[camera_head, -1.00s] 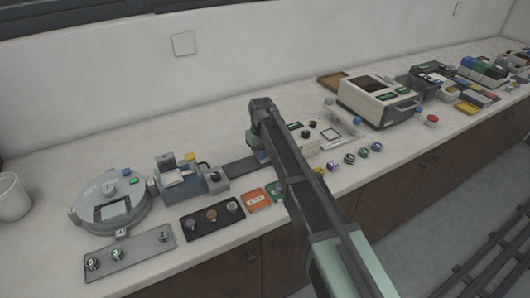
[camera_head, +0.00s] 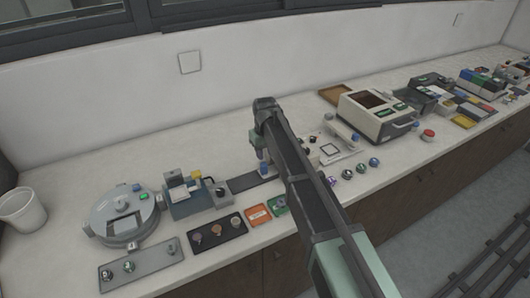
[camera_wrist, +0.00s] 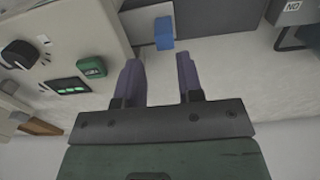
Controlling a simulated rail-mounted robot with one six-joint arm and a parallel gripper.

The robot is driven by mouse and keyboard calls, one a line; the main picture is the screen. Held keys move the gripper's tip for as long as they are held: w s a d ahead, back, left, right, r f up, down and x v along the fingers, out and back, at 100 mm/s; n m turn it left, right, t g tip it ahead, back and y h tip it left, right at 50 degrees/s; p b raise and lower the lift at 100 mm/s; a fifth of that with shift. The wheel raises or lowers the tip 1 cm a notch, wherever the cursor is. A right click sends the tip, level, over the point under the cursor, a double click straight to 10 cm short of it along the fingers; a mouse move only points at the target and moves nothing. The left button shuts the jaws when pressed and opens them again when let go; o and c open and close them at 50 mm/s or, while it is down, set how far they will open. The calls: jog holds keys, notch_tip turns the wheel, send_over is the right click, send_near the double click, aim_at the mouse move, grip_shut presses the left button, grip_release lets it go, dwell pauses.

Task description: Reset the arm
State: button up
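My gripper (camera_wrist: 160,82) shows in the wrist view with its two purple-grey fingers apart and nothing between them. Beyond the fingertips is a blue block (camera_wrist: 163,32) on a pale strip beside a grey surface. In the head view my arm reaches up over the bench, and its end is beside a small blue-topped part (camera_head: 263,168). The fingers are mostly hidden behind the arm there. A cream machine with a black knob and a green button (camera_wrist: 91,67) lies close to the left of the fingers in the wrist view.
The white bench (camera_head: 60,262) is crowded along its length. A round grey machine (camera_head: 122,212), a black tray with several samples (camera_head: 217,232) and a grey tray (camera_head: 150,264) stand left. A cream machine (camera_head: 372,115) stands right. Bare bench lies behind my arm.

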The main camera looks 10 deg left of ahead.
notch_tip(320, 180, up, 4)
jog(key=shift+f+p, duration=0.2)
jog(key=shift+p, duration=0.65)
jog(key=shift+f, duration=0.15)
jog(key=shift+s+d, duration=0.1)
jog(key=shift+s, duration=0.1)
jog(key=s+d+m, duration=0.7)
jog(key=s+d, duration=1.7)
jog(key=d, duration=0.4)
jog(key=shift+s+d, duration=0.15)
jog(key=shift+s, duration=0.25)
